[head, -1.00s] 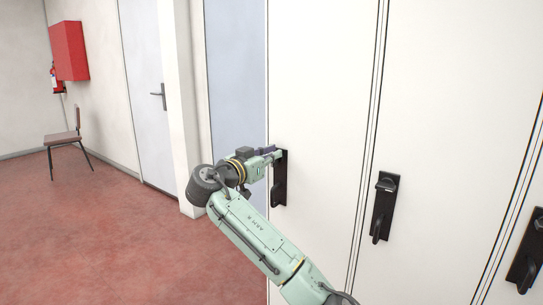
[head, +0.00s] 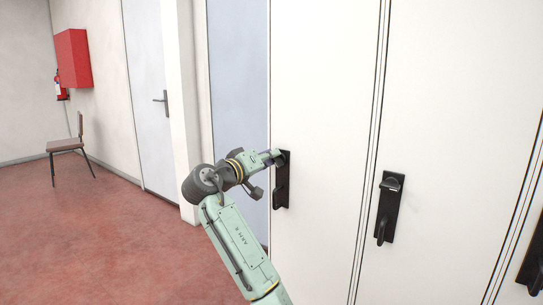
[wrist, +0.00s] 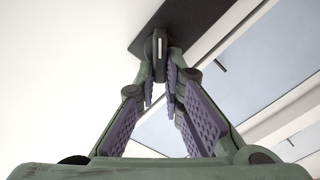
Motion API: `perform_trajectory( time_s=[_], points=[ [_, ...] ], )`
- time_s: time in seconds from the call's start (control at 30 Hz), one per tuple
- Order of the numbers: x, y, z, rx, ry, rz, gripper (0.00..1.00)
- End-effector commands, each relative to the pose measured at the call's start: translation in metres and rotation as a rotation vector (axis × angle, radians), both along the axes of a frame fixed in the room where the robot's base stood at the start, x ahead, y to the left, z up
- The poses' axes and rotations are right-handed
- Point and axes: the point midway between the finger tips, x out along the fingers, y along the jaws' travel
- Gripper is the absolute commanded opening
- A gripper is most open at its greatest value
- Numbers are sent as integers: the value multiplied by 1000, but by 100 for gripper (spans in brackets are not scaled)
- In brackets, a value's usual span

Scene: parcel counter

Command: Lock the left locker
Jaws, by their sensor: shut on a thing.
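The left locker's white door (head: 325,90) is shut flush in the head view. A black lock plate (head: 286,172) sits near its left edge, with a pull handle (head: 279,196) low on it. My gripper (head: 275,157) reaches the upper part of this plate from the left. In the wrist view the plate (wrist: 190,20) looks slanted. There my gripper (wrist: 161,78) is shut on a small black knob (wrist: 159,44) with a white mark. The fingers hide part of the knob, and the head view does not show its angle.
Another locker door to the right has a similar black plate and handle (head: 387,208); a third plate (head: 533,262) is at the right edge. A grey door (head: 145,90), chair (head: 68,146) and red wall box (head: 74,58) stand left. The red floor (head: 100,240) is clear.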

Motion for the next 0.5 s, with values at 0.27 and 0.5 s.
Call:
perform_trajectory(
  time_s=[0.27,0.5],
  points=[
    [2,3,-2,-213,156,1,0],
    [3,4,-5,-394,288,0,0]
  ],
)
